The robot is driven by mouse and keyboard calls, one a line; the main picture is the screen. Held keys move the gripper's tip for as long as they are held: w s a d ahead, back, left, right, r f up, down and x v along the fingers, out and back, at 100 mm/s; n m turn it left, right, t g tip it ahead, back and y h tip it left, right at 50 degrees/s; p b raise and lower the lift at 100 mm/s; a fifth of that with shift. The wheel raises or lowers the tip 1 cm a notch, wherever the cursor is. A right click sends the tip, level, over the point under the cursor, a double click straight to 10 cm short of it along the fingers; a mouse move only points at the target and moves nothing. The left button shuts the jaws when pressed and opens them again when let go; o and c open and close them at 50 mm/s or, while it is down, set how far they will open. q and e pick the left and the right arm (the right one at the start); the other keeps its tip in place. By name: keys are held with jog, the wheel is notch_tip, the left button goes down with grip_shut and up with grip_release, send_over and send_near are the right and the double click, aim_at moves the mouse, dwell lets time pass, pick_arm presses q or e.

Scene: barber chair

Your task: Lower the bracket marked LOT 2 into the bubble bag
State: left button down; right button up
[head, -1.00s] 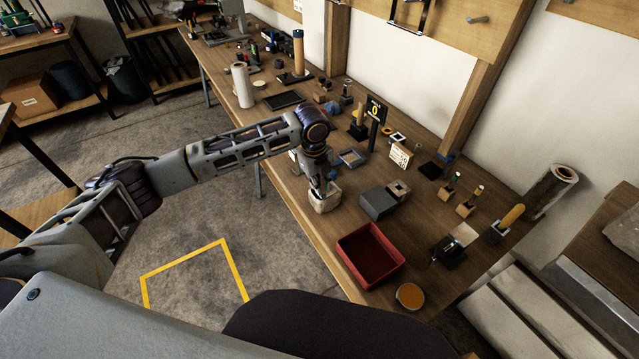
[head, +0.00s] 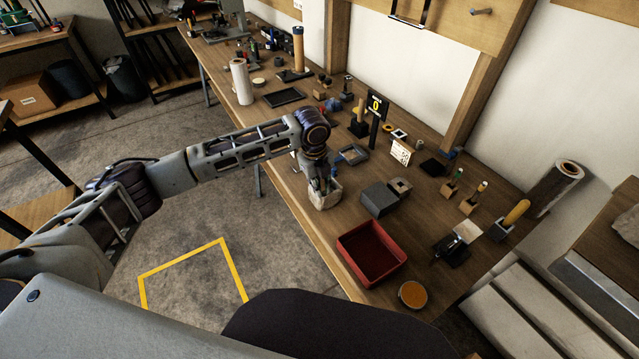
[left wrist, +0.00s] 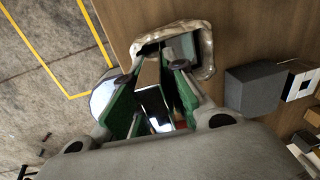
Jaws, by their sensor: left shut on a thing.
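The bubble bag (head: 329,200) is a pale, open-topped pouch standing near the front edge of the bench. In the left wrist view its crumpled rim (left wrist: 208,48) surrounds a dark opening. My left gripper (head: 322,186) points down at the bag's mouth, and its fingertips (left wrist: 158,64) overlap the near side of the opening. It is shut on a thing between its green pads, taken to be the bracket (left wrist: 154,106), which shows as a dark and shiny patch. The fingers hide most of it, and no LOT 2 mark is readable. My right gripper is not in view.
A grey box (head: 379,199) stands right of the bag. A red tray (head: 343,254) and an orange-topped round tin (head: 412,294) are nearer the front. Bare wood surrounds the bag.

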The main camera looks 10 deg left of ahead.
pick_arm(q)
jog(key=shift+s+f, duration=0.15)
jog(key=shift+f, duration=0.4)
jog(key=shift+s+f, duration=0.15)
jog(key=shift+f, duration=0.3)
jog(key=shift+w, duration=0.2)
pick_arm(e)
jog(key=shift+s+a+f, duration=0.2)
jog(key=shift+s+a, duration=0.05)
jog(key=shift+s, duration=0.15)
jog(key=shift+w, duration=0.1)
